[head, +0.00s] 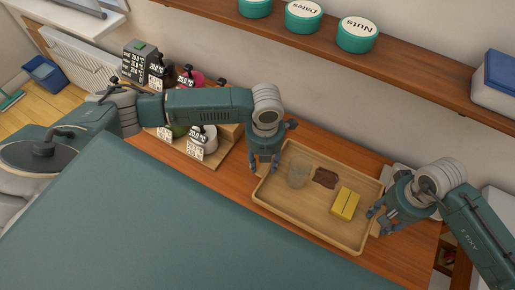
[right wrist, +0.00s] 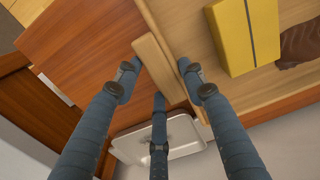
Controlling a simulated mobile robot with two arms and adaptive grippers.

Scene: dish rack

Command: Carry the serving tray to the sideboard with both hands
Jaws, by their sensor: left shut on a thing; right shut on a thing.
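The serving tray (head: 292,203) is light wood with a raised rim, over the reddish-brown wooden top (head: 232,188) along the wall. I cannot tell whether it rests on that top or is held just above it. It carries a clear glass (head: 298,174), a dark brown flat item (head: 325,178) and a yellow box (head: 345,204). My left gripper (head: 264,166) is shut on the tray's left end. My right gripper (head: 379,218) is shut on the right end. In the right wrist view, its fingers (right wrist: 165,85) straddle the tray's end handle (right wrist: 158,62), with the yellow box (right wrist: 245,35) close by.
A tiered stand (head: 208,160) with tagged items is left of the tray. Above, a wall shelf (head: 420,82) holds round tins (head: 357,35) and a blue-lidded box (head: 497,80). A pale rounded object (right wrist: 160,143) lies below the right gripper. My body fills the foreground.

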